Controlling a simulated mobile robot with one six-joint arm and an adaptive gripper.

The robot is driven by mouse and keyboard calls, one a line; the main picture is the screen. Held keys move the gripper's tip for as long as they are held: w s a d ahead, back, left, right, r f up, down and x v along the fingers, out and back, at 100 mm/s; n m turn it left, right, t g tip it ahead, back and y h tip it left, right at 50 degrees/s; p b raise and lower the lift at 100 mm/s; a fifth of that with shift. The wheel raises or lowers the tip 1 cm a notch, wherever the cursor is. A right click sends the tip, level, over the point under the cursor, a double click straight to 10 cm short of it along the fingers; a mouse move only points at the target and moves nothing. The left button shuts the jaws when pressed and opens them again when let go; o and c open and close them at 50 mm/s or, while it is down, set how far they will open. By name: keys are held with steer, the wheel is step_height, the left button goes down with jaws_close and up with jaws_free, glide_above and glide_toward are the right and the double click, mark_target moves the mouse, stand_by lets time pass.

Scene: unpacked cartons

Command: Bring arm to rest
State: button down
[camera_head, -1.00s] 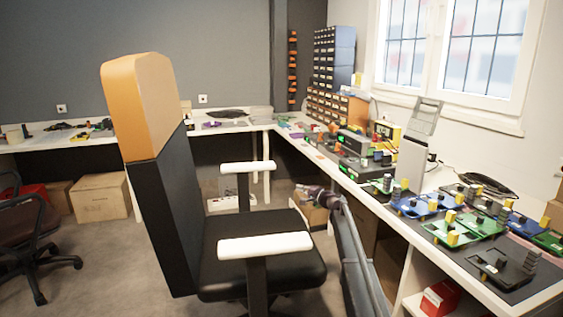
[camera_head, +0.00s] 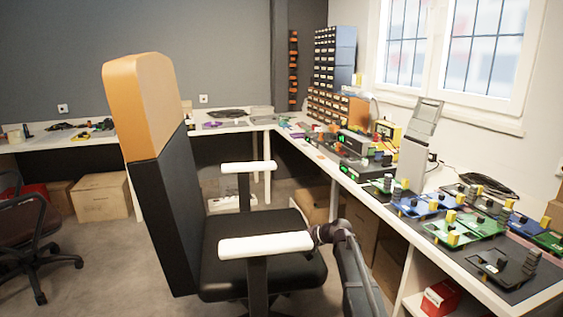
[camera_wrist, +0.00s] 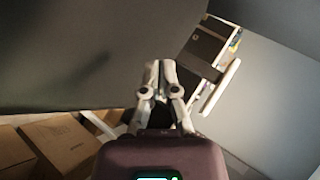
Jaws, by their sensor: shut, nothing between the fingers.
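My gripper (camera_wrist: 160,68) shows in the wrist view, its two fingers together and nothing between them. In the head view part of my arm (camera_head: 355,270) shows at the lower middle, in front of the workbench and just right of the office chair. The gripper's fingertips cannot be made out in the head view. In the wrist view a large dark surface (camera_wrist: 70,50) lies beyond the fingers; I cannot tell what it is.
A black office chair (camera_head: 250,255) with white armrests stands left of my arm. Cardboard boxes (camera_head: 102,197) lie under the back bench. A red box (camera_head: 440,298) sits under the right bench.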

steer(key=s+d+f+n+g+h+p, duration=0.15)
steer(key=s+d+f+g+h, duration=0.3)
steer(key=s, duration=1.25)
steer(key=s+d+f+n+g+h+b, duration=0.1)
steer(key=s+d+f+n+g+h, duration=0.35)
steer(key=s, duration=1.35)
step_height(320, 180, up, 34)
steer(key=d+m+t+p, duration=0.2)
steer(key=m+p, duration=0.1)
steer(key=p, duration=3)
steer(key=shift+w+t+h, duration=0.25)
steer(key=shift+t+h, duration=0.15)
steer(key=shift+d, duration=0.1)
